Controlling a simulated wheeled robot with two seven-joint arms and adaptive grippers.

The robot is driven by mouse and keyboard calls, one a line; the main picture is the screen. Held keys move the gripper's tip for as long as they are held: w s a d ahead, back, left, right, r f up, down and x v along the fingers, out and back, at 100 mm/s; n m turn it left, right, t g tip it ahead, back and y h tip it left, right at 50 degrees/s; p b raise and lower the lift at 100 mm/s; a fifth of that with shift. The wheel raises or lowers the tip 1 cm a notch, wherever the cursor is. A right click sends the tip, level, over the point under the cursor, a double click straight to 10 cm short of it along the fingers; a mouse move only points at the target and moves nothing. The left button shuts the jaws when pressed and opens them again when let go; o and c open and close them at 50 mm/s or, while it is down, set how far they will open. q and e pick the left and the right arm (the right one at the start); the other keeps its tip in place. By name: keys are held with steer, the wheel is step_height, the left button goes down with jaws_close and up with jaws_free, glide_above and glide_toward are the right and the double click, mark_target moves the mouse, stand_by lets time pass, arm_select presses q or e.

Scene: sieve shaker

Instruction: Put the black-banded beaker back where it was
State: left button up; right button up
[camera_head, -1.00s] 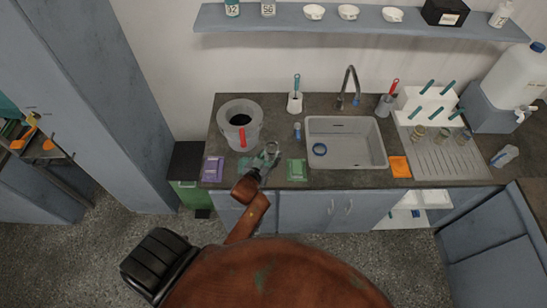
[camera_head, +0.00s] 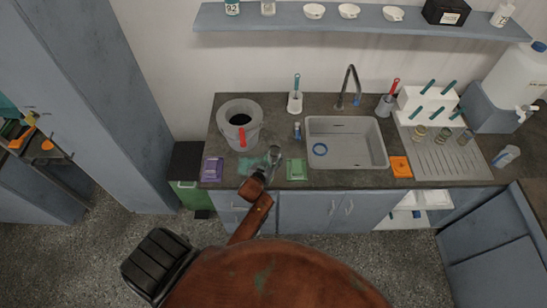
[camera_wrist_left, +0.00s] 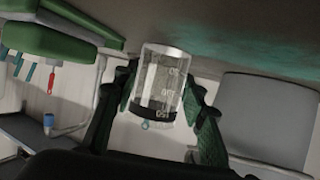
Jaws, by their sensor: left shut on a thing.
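The black-banded beaker (camera_wrist_left: 162,80) is clear glass with white markings and a black band near one end. It sits between the green fingers of my left gripper (camera_wrist_left: 163,108), which is shut on it. In the head view the beaker (camera_head: 274,152) shows small at the tip of my left gripper (camera_head: 269,163), over the counter's front part, between the grey bucket and the green pad. From above I cannot tell whether its base touches the counter. My right gripper is not in view.
The grey bucket (camera_head: 241,122) stands behind left, and a green pad (camera_head: 296,169) lies just right. The sink (camera_head: 345,150) holds a blue ring. Several glasses stand on the ribbed draining board (camera_head: 445,158). A purple pad (camera_head: 212,168) lies left; an orange one (camera_head: 400,166) lies right.

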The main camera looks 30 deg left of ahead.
arm_select(q)
steer(key=shift+f, duration=0.15)
steer(key=o, duration=1.3)
steer(key=shift+c, duration=0.2)
steer(key=shift+s+r, duration=0.1)
steer(key=shift+r, duration=0.1)
steer(key=v, duration=1.1)
steer(key=shift+s+d+r+p, duration=0.1)
steer(key=shift+s+d+p, duration=0.05)
steer(key=shift+s+p, duration=0.25)
